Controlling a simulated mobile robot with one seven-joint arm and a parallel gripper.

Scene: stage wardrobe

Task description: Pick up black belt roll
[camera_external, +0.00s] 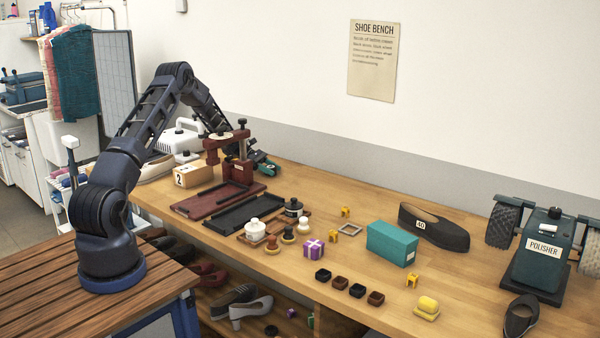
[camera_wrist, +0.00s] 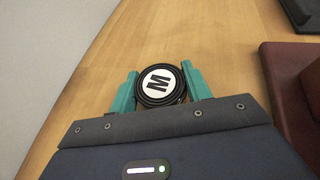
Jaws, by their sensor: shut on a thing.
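The black belt roll (camera_wrist: 157,84) shows in the wrist view as a round black coil with a white disc marked "M" on top. My gripper (camera_wrist: 160,72) has its teal fingers on either side of the roll and is shut on it. I cannot tell whether the roll touches the wooden bench or hangs just above it. In the external view my gripper (camera_external: 266,167) is low over the far side of the bench, behind the dark red press. I cannot make out the roll there.
The dark red press (camera_external: 238,160) stands close beside my gripper. A red tray (camera_external: 210,201) and a black tray (camera_external: 240,213) lie in front of it. A box marked "2" (camera_external: 190,177) is to the left.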

